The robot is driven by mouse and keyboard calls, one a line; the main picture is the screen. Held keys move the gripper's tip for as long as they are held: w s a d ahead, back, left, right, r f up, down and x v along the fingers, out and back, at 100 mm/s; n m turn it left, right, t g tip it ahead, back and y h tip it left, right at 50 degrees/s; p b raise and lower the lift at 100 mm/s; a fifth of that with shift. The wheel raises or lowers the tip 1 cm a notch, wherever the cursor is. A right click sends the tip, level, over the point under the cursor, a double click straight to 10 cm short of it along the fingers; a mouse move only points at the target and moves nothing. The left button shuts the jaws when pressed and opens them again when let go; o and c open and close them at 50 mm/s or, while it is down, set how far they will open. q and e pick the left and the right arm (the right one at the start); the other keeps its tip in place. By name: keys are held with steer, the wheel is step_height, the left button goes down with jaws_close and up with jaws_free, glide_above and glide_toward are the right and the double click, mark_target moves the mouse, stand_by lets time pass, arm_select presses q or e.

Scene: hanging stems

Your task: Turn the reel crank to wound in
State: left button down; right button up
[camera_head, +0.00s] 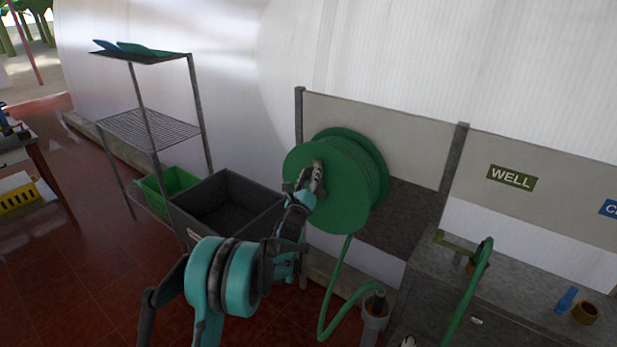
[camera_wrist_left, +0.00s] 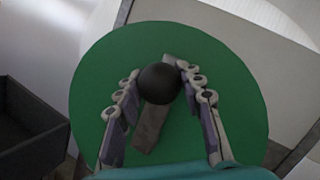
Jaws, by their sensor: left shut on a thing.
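The green hose reel (camera_head: 345,190) is mounted on the panel, with its round face toward me. It also fills much of the left wrist view (camera_wrist_left: 95,75). The reel crank shows in the left wrist view as a grey arm (camera_wrist_left: 149,130) with a dark round knob (camera_wrist_left: 159,83). My left gripper (camera_head: 317,172) is at the reel's face. In the left wrist view its fingers (camera_wrist_left: 158,90) are on both sides of the knob and shut on it. In the head view my gripper hides most of the crank.
A dark grey bin (camera_head: 228,205) stands left of the reel, near a wire shelf (camera_head: 150,130) and a green crate (camera_head: 172,187). A green hose (camera_head: 335,290) hangs below the reel. A grey counter (camera_head: 520,300) with a tap (camera_head: 480,262) stands at right.

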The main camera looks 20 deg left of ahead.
arm_select(q)
steer(key=shift+s+d+f+m, duration=0.1)
steer(key=shift+d+m, duration=0.2)
stand_by(0.4)
steer(key=c, duration=1)
jaws_free()
steer(key=shift+d, duration=0.1)
steer(key=shift+o, duration=0.2)
steer(key=shift+s, duration=0.1)
steer(key=v, duration=1.2)
